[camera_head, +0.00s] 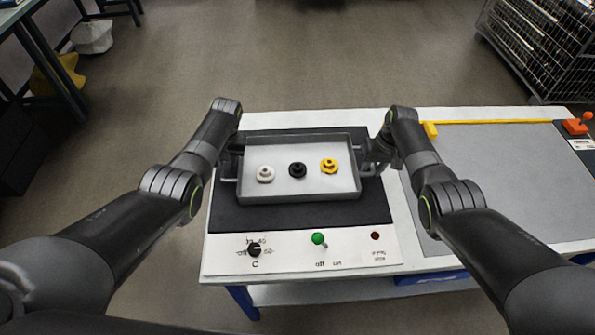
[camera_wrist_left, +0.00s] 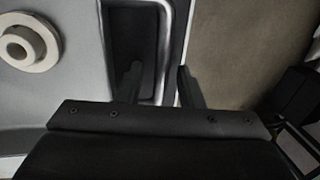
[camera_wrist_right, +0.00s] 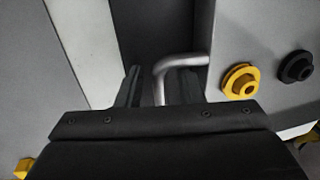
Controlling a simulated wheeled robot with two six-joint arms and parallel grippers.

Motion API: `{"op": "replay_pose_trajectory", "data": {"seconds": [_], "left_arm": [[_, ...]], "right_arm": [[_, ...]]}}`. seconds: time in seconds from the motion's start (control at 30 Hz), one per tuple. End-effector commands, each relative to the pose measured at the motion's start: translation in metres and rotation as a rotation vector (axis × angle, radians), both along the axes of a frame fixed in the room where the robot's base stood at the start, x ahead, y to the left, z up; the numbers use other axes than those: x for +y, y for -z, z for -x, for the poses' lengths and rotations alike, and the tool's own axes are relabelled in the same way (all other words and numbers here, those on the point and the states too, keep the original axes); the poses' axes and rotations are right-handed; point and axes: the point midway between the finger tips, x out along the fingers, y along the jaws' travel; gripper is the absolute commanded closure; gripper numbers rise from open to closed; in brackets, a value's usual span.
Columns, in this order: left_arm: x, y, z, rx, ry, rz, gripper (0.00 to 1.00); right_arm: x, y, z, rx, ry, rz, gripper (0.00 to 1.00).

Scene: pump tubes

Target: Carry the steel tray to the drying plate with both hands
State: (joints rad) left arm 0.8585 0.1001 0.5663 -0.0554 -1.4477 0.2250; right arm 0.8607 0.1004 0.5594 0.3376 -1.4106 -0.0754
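The steel tray (camera_head: 300,197), a shallow grey rectangle with side handles, appears to rest on the black drying plate (camera_head: 300,216). In it stand a white fitting (camera_head: 265,174), a black one (camera_head: 298,170) and a yellow one (camera_head: 329,166). My left gripper (camera_head: 232,164) is at the tray's left handle. In the left wrist view its fingers (camera_wrist_left: 158,85) are apart, with the handle bar (camera_wrist_left: 165,45) between them. My right gripper (camera_head: 369,157) is at the right handle. In the right wrist view its parted fingers (camera_wrist_right: 158,86) stand either side of the handle bar (camera_wrist_right: 159,80).
The plate's front panel has a dial (camera_head: 254,249), a green switch (camera_head: 318,239) and a red lamp (camera_head: 375,236). To the right are a grey mat (camera_head: 490,180), a yellow strip (camera_head: 490,122) and an orange lever device (camera_head: 577,126). A wire crate (camera_head: 540,45) stands behind.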

Motion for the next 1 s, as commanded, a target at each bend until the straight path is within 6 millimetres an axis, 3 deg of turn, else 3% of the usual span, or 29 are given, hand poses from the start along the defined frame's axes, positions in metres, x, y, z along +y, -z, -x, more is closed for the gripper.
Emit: {"op": "replay_pose_trajectory", "data": {"seconds": [0.27, 0.73, 1.0], "left_arm": [[-0.005, -0.02, -0.001, -0.004, 0.001, 0.001, 0.66], [-0.022, -0.102, -0.003, -0.004, 0.002, 0.001, 0.66], [-0.025, -0.117, -0.002, 0.0, 0.0, 0.0, 0.66]], "right_arm": [[0.0, 0.0, 0.0, 0.0, 0.0, 0.0, 0.66], [0.0, 0.0, 0.0, 0.0, 0.0, -0.001, 0.66], [0.0, -0.003, 0.0, -0.001, 0.0, -0.001, 0.66]]}}
